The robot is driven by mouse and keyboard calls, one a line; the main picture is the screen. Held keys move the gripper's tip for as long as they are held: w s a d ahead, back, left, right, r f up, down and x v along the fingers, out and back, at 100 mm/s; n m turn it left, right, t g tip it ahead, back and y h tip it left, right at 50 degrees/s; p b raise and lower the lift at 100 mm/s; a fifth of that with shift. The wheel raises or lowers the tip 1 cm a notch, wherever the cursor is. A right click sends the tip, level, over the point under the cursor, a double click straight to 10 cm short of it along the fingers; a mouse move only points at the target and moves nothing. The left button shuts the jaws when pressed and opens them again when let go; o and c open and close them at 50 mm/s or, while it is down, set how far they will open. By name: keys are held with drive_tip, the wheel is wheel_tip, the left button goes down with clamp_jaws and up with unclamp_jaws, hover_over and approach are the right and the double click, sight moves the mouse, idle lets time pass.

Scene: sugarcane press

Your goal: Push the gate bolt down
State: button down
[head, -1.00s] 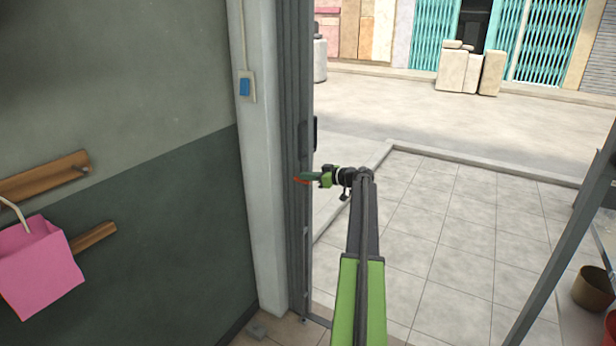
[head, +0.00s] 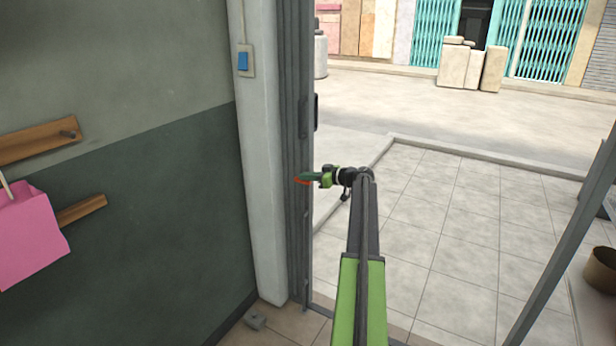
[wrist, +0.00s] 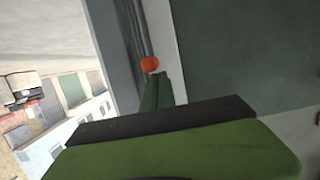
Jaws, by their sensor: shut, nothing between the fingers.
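The folded grey metal gate (head: 294,70) stands upright against the pale pillar in the head view. A thin vertical bar (head: 306,250) runs down its lower part; I cannot tell whether this is the gate bolt. My gripper (head: 303,180) is shut and empty, pointing left at the gate at mid-height.
A black plate (head: 316,112) sits on the gate's edge above my gripper. The pillar (head: 262,170) with a blue switch (head: 243,61) is to the left. A pink bag (head: 25,235) is farther left. Tiled floor (head: 450,215) to the right is open, with a slanted post beyond.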

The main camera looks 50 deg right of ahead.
wheel_tip(320, 180, up, 5)
drive_tip(key=p, duration=0.3)
drive_tip(key=shift+w+a+p, duration=0.1)
drive_tip(key=shift+p, duration=0.3)
drive_tip(key=f+p+v, duration=0.1)
drive_tip(key=v, duration=0.9)
drive_tip(key=shift+d, duration=0.2)
drive_tip(key=shift+f, duration=0.15)
